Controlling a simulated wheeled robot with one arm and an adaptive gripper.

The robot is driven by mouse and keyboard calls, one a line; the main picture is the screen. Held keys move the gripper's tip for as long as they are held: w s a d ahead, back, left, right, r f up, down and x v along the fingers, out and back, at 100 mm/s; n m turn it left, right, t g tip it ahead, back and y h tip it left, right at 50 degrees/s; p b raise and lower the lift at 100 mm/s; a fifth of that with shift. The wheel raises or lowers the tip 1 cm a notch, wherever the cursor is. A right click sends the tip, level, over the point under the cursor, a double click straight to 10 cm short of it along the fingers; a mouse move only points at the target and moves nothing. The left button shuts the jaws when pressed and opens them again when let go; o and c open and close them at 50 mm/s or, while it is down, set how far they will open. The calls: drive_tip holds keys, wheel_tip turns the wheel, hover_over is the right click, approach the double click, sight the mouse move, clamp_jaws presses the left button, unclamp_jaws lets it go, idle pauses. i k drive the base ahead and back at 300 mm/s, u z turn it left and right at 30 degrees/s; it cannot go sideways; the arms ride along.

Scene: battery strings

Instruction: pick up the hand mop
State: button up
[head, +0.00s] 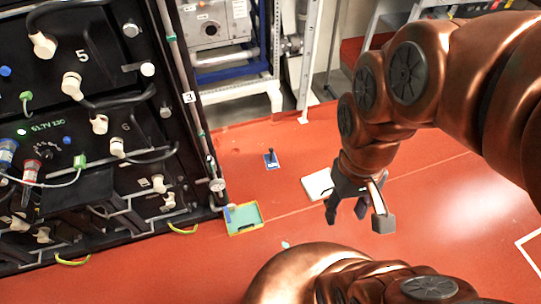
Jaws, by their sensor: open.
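A small blue flat pad with an upright dark handle, which looks like the hand mop (271,162), stands on the red floor near the middle of the head view. My gripper (357,214) is to the right of it and lower in the picture, clearly apart from it. The gripper points downward with its fingers spread, and no object shows held between them. Whether it is above bare floor or partly over the white flat item cannot be told exactly.
A white flat item (316,184) lies just left of my gripper. A green tray with a yellow rim (260,229) lies beside the black battery rack (95,130) at left. Metal frames (308,60) stand at the back. Red floor (450,210) is open at right.

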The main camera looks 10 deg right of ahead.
sight(270, 160)
drive_tip(key=z, duration=0.55)
drive_tip(key=i, duration=1.2)
drive_tip(key=u, duration=2.2)
